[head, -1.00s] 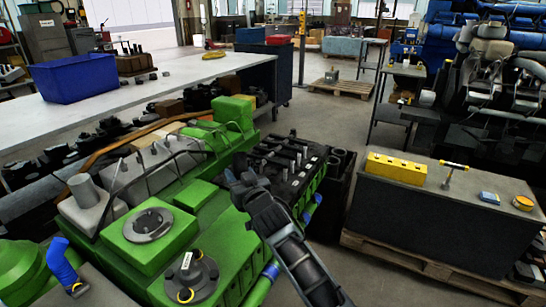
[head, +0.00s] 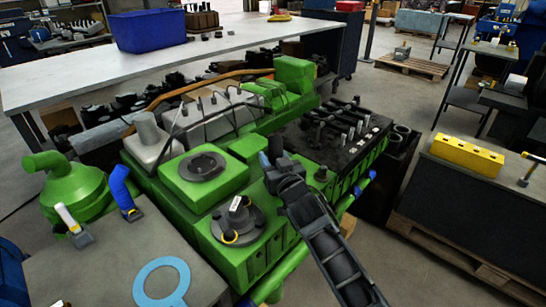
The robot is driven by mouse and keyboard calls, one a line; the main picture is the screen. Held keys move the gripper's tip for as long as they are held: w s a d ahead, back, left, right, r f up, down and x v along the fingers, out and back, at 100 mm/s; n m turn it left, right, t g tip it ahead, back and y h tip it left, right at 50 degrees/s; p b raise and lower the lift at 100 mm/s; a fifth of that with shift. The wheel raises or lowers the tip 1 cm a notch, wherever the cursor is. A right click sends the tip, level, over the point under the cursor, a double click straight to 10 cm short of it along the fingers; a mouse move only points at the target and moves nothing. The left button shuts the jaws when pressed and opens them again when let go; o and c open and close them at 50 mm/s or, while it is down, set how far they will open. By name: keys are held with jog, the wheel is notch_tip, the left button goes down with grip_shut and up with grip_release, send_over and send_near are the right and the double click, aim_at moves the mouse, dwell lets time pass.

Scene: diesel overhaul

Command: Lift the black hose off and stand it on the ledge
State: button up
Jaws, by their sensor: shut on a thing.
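My gripper (head: 276,160) is in the middle of the head view, over the right part of the green engine (head: 262,183). It is shut on a dark thing, which I take to be the black hose. The hose's outline blends with my dark gripper and arm, so its ends and tilt cannot be made out. A flat grey ledge (head: 105,262) lies at the lower left, beside the engine. A bent blue hose (head: 121,187) stands at its far edge.
A light blue ring (head: 163,283) and a white-handled tool (head: 70,222) are on the grey ledge. A green rounded housing (head: 72,190) stands behind it. A round dark flange with a tag (head: 238,222) rises from the engine. A yellow block (head: 467,156) sits on the right bench.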

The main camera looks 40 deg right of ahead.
jog(key=shift+f, duration=0.6)
jog(key=o, duration=1.4)
jog(key=shift+s, duration=0.1)
jog(key=shift+v, duration=3.8)
